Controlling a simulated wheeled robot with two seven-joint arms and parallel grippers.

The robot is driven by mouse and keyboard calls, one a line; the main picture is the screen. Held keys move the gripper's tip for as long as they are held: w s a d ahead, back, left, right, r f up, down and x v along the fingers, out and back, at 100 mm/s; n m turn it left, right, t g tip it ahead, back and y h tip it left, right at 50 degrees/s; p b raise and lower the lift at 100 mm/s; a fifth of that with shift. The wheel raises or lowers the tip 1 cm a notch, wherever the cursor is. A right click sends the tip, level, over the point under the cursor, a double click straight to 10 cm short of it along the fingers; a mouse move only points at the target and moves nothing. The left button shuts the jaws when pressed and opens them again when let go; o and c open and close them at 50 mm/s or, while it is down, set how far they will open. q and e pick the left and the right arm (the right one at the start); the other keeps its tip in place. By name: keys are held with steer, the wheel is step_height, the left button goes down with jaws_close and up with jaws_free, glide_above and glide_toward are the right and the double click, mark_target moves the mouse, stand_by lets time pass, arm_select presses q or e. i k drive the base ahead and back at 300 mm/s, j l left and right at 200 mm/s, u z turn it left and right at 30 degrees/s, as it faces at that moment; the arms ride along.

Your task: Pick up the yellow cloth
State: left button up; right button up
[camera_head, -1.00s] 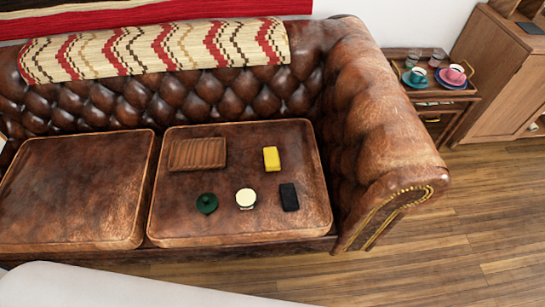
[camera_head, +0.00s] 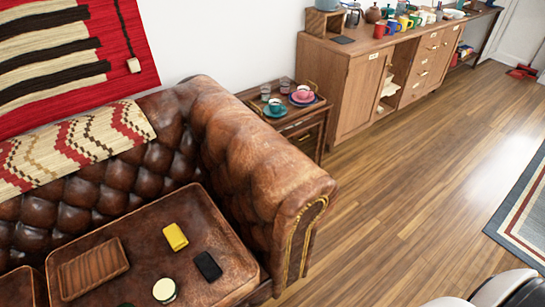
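The yellow cloth (camera_head: 175,237) looks like a small folded yellow block. It lies on the right seat cushion (camera_head: 200,205) of a brown leather sofa. A black rectangular item (camera_head: 208,266) lies just to its lower right. A brown ribbed wooden tray-like piece (camera_head: 93,268) lies to its left, and a round cream-topped item (camera_head: 165,290) lies below it. Neither of my grippers shows in this view, so nothing is seen touching the cloth.
The sofa's thick rolled arm (camera_head: 265,165) stands right of the cushion. Behind it is a small side table (camera_head: 290,125) with cups and glasses. A long wooden cabinet (camera_head: 350,85) with mugs lines the wall. The wooden floor (camera_head: 410,190) is open, with a rug (camera_head: 520,215) at right.

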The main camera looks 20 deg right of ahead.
mark_target(177, 240)
steer(key=j+z, duration=0.4)
steer(key=k+j+z, duration=0.1)
steer(key=z, duration=0.3)
steer(key=k+j+z, duration=0.1)
steer(key=j+z, duration=0.3)
steer(key=l, duration=0.05)
